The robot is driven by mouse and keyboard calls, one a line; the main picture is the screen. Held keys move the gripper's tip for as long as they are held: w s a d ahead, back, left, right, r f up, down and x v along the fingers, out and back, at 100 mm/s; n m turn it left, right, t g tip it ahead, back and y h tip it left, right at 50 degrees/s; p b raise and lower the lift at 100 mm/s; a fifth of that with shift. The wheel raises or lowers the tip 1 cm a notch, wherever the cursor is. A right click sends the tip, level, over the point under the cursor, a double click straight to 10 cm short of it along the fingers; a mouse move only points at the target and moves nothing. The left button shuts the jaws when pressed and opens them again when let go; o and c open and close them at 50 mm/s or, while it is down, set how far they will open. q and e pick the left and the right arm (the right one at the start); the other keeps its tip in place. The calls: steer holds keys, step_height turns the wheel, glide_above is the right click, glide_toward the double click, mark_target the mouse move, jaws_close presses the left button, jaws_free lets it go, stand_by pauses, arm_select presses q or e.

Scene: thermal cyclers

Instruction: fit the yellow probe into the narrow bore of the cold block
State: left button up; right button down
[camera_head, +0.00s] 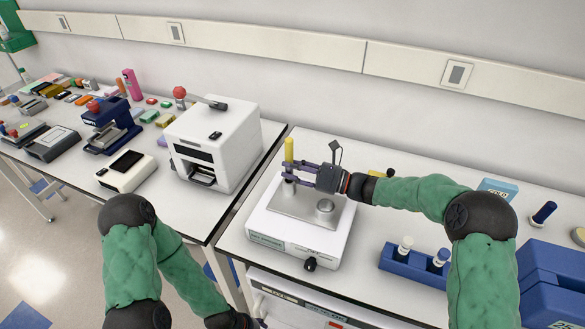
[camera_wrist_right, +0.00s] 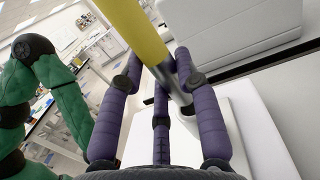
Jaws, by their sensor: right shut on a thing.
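The yellow probe (camera_head: 289,150) stands about upright over the left part of a white unit's (camera_head: 300,245) metal top plate (camera_head: 303,207). My right gripper (camera_head: 291,172) is shut on it, its purple fingers around it from the right. In the right wrist view, the yellow handle (camera_wrist_right: 137,30) and its grey metal lower part (camera_wrist_right: 172,85) run between the fingers (camera_wrist_right: 165,85). A round metal collar (camera_head: 325,209) sits at the plate's right. The probe's lower end is near the plate; I cannot tell whether it is in a bore. My left gripper (camera_head: 258,323) is barely in view at the bottom edge.
A blue-handled piece (camera_head: 543,212) and blue box (camera_head: 552,280) lie farther right. A tall white machine (camera_head: 212,142) stands left, across a gap between tables.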

stand_by(0.3)
steer(key=shift+f+b, duration=0.4)
steer(key=shift+f, duration=0.7)
steer(key=shift+r, duration=0.1)
stand_by(0.4)
steer(key=shift+r+p, duration=0.65)
steer(key=shift+p, duration=0.05)
steer(key=shift+p, duration=0.5)
stand_by(1.4)
steer(key=shift+f+b, duration=0.4)
steer(key=shift+f, duration=0.3)
steer(key=c, duration=0.8)
jaws_free()
steer(key=shift+f, duration=0.1)
